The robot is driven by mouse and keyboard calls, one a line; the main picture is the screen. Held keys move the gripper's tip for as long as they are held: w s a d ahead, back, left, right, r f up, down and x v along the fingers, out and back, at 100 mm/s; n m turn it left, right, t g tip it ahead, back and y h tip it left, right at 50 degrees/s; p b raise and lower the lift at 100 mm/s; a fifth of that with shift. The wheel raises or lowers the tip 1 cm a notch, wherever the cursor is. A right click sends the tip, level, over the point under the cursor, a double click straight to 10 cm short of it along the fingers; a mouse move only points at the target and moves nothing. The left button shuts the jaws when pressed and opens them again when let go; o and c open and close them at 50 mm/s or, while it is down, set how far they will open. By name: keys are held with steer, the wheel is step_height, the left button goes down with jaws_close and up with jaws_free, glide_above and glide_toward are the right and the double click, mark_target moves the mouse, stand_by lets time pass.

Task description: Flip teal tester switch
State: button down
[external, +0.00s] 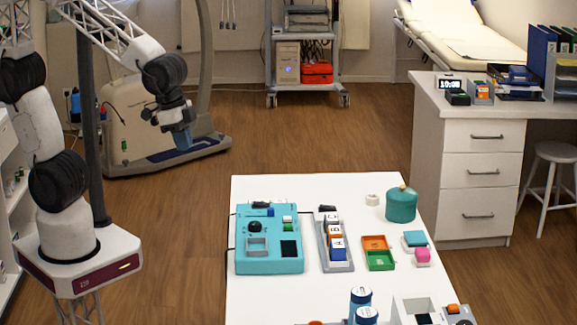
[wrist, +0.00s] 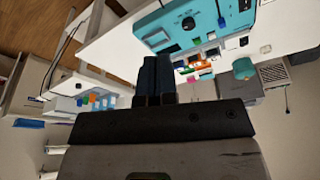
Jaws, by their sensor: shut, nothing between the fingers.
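The teal tester (external: 268,265) is a flat box on the left part of the white table. On its top are a black round knob (external: 254,227), a grey square frame, a dark square panel and a small green-and-white part (external: 287,222). A small blue piece and a black piece show at its far edge; which part is the switch I cannot tell. My gripper (external: 182,142) hangs in the air to the left of and beyond the table, well apart from the tester. In the wrist view the gripper's dark fingers (wrist: 155,78) are together and empty, and the tester (wrist: 165,35) shows beyond them.
The white table (external: 245,188) also holds a grey tray (external: 324,246) of blocks, orange and green bins (external: 379,260), a teal pot (external: 401,205) and blue-and-white cylinders (external: 360,298). A desk with drawers stands at right. Open floor lies between my gripper and the table.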

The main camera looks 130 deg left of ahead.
steer(key=a+f+n, duration=0.2)
steer(key=a+f, duration=0.1)
steer(key=a, duration=0.7)
steer(key=a+f+n+y, duration=0.1)
steer(key=a+f, duration=0.3)
steer(key=a, duration=0.6)
steer(key=shift+a+f+n+g, duration=0.15)
steer(key=shift+f+n+g, duration=0.15)
steer(key=shift+n, duration=0.3)
steer(key=shift+w+a+r, duration=0.1)
steer(key=shift+w+a, duration=0.05)
steer(key=shift+w, duration=0.05)
steer(key=shift+w+a+r, duration=0.25)
steer(key=shift+w+a, duration=0.05)
steer(key=shift+r, duration=0.1)
step_height(320, 180, up, 14)
steer(key=shift+s+d, duration=0.3)
